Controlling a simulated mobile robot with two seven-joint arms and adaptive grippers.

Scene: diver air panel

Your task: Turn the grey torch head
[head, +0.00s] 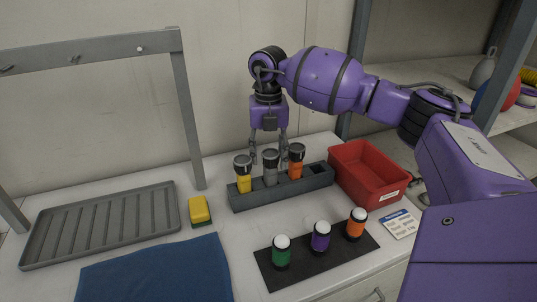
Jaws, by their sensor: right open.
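The grey torch (270,172) stands upright in the dark grey rack (250,199), with its wide round head (270,154) on top. A yellow torch (243,180) stands to its left and an orange torch (296,167) to its right in the same rack. My right gripper (268,158) points down over the grey torch. Its open fingers are on either side of the grey head. I cannot tell whether they touch it. My left gripper is not in view.
A red bin (365,185) stands right of the rack. In front, a dark mat (308,270) holds green, purple and orange white-topped items. A yellow sponge (199,209), a grey ribbed tray (100,222) and a blue cloth (155,272) lie left. A grey frame (185,110) rises behind.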

